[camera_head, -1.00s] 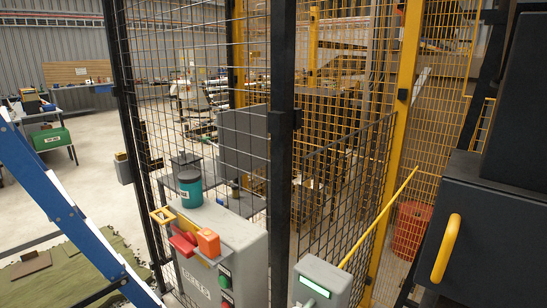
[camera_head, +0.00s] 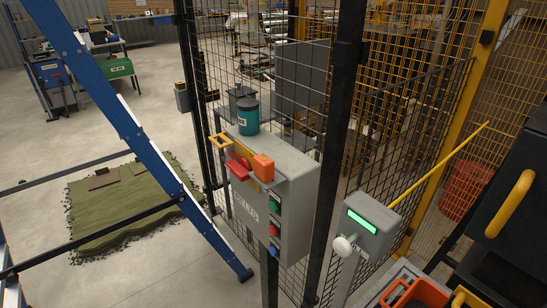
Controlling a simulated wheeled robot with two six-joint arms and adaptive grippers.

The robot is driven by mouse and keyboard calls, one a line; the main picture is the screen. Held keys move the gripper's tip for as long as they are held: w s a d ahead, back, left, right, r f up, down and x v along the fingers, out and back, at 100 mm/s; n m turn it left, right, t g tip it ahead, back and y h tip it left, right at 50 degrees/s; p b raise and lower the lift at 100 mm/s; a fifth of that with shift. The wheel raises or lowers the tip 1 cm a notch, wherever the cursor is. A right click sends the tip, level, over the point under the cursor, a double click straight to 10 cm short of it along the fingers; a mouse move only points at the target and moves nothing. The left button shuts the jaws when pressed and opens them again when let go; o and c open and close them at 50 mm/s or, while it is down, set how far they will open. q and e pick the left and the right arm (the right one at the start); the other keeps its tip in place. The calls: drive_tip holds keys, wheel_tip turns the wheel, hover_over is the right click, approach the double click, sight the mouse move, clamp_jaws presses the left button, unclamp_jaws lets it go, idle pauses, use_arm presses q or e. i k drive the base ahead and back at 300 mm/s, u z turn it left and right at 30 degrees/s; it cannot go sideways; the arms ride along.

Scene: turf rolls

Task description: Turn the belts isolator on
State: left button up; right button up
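A grey control box (camera_head: 292,190) with lettering that seems to read BELTS stands in front of the mesh fence on a dark post. On its upper front is a red handle (camera_head: 238,168) over a yellow plate. An orange block (camera_head: 263,167) sits beside the handle and a yellow loop (camera_head: 219,142) sticks out at the left. I cannot tell the handle's exact setting. A teal tub (camera_head: 248,120) stands on top. Neither of my grippers is in view.
A blue ladder-like frame (camera_head: 115,110) slants across the left over rolled-out turf (camera_head: 130,205). A grey box with a green display (camera_head: 362,222) and pale knob stands to the right. An orange bin (camera_head: 415,295) and a dark cabinet (camera_head: 515,230) lie lower right.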

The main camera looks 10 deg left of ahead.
sight(240, 168)
drive_tip(key=z, duration=2.05)
drive_tip(key=k, duration=1.2)
drive_tip(key=u, duration=1.45)
drive_tip(key=i, duration=0.5)
